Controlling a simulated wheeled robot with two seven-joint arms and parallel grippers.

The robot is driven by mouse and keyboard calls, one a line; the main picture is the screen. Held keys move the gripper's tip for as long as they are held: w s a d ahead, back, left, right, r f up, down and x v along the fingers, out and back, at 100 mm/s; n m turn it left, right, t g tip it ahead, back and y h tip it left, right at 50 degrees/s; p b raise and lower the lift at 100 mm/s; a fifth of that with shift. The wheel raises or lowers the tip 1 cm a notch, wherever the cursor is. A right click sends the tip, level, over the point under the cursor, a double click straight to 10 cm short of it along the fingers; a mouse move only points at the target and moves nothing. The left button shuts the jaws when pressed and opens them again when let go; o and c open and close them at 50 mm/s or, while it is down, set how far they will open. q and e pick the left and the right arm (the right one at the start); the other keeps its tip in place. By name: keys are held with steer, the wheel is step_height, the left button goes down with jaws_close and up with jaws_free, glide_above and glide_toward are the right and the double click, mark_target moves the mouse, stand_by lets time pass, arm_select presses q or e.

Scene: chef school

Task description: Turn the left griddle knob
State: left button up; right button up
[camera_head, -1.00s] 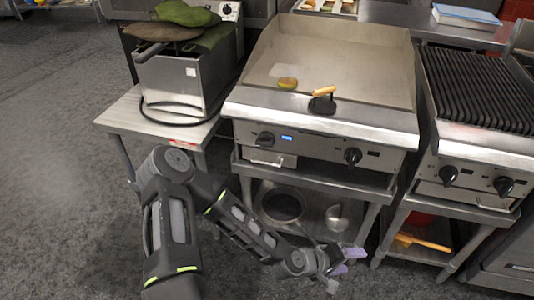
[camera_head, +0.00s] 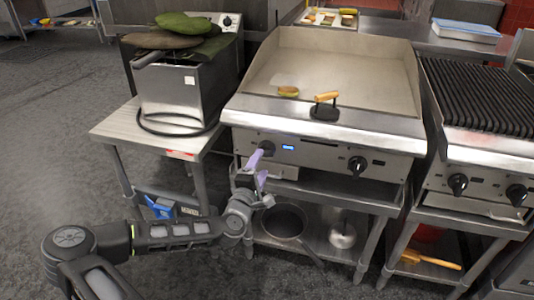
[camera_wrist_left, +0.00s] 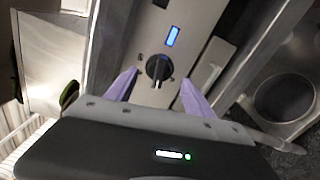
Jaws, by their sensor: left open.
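The griddle (camera_head: 330,75) has a steel front panel with two black knobs and a lit blue display. I cannot tell whether a finger touches the knob. The right griddle knob (camera_head: 357,165) is clear. My right gripper is not in view.
A steel fryer (camera_head: 180,95) with green and brown items on top stands on a side table left of the griddle. A ribbed grill (camera_head: 485,95) stands to the right. A pan (camera_head: 284,222) and a metal pot (camera_head: 342,230) sit on the shelf below.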

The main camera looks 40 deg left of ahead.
mark_target(266, 156)
arm_select(q)
steer(key=x, duration=0.7)
steer(key=shift+w, duration=0.2)
steer(key=shift+c, duration=0.5)
steer(key=c, duration=1)
steer(key=shift+o, duration=0.2)
